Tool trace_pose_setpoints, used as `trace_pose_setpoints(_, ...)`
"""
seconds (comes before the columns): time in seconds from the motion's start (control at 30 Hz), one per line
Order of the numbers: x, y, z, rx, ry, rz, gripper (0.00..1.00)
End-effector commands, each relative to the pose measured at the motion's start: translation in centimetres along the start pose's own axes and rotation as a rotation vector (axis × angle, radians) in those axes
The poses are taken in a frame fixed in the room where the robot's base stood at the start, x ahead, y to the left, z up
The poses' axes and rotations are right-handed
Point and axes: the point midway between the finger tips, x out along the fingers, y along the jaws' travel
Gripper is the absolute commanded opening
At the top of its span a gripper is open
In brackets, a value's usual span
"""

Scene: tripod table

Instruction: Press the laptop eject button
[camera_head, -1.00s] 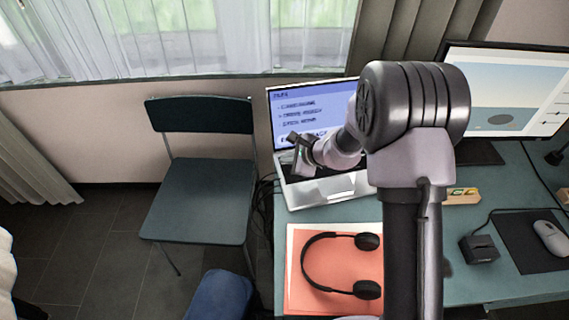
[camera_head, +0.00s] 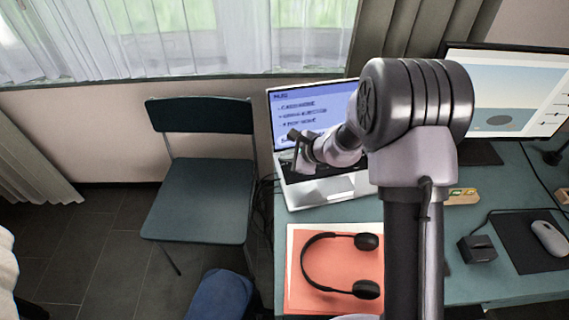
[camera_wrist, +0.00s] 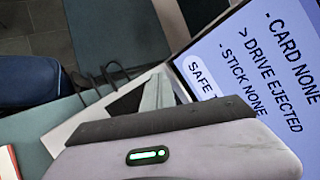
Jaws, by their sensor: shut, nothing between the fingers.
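The open silver laptop (camera_head: 340,190) stands on the teal table in the head view. Its lit screen (camera_head: 290,105) also shows in the wrist view (camera_wrist: 255,60), with the lines "CARD NONE", "> DRIVE EJECTED" and "STICK NONE", and a partly hidden label starting "SAFE T". My gripper (camera_head: 302,165) is shut and empty, over the left part of the laptop near its screen. In the wrist view my gripper (camera_wrist: 156,92) is at the laptop's edge. The eject button cannot be made out, and I cannot tell whether the fingertips touch the laptop. My arm hides the laptop's right part.
Black headphones (camera_head: 312,265) lie on an orange folder in front of the laptop. A monitor (camera_head: 510,95), a small black box (camera_head: 479,249) and a mouse (camera_head: 549,238) are to the right. A chair (camera_head: 200,195) stands left of the table, with dark cables between.

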Motion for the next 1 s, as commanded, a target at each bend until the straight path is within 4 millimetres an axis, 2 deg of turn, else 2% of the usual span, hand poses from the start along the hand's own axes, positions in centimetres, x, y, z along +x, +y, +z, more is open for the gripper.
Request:
trace_pose_setpoints(0.57, -3.5, -2.6, 2.6, 0.0, 0.0, -0.001, 0.0)
trace_pose_setpoints(1.0, -3.5, -2.5, 2.5, 0.0, 0.0, 0.0, 0.0)
